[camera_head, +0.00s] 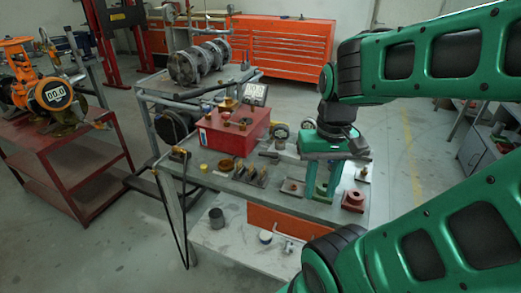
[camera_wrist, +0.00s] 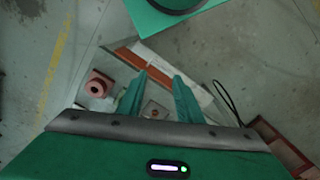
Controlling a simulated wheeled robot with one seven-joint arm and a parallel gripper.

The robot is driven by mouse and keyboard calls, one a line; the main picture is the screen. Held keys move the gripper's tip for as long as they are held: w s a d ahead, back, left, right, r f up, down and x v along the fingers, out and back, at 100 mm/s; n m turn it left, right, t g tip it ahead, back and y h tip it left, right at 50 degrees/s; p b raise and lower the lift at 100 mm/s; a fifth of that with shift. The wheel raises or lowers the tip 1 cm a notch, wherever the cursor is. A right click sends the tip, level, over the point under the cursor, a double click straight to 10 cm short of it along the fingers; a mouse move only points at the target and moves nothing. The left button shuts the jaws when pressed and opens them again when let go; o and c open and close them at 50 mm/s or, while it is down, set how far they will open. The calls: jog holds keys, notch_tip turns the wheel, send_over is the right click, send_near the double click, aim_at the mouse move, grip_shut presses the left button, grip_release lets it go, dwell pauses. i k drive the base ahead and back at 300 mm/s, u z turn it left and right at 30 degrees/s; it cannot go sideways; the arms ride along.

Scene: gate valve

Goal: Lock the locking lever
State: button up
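No part can be told for certain as the locking lever. A short dark handle-like piece (camera_head: 268,154) lies on the workbench (camera_head: 225,180), left of my gripper in the head view. My gripper (camera_head: 321,196) points down over the right part of the bench, fingers apart and nothing seen held. In the wrist view the two green fingers (camera_wrist: 159,78) are spread, with a small plate-mounted part (camera_wrist: 155,110) below and between them. The gripper body hides part of the bench behind it.
A red box (camera_head: 230,130) with a gauge stands mid-bench. A red flanged part (camera_head: 353,201) sits right of my gripper and shows in the wrist view (camera_wrist: 97,86). A small plate (camera_head: 292,187) lies to its left. A red cart (camera_head: 70,155) with an orange valve stands at left.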

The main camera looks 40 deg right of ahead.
aim_at(275, 155)
jog(key=k, duration=0.95)
jog(key=z, duration=0.5)
jog(key=i, duration=1)
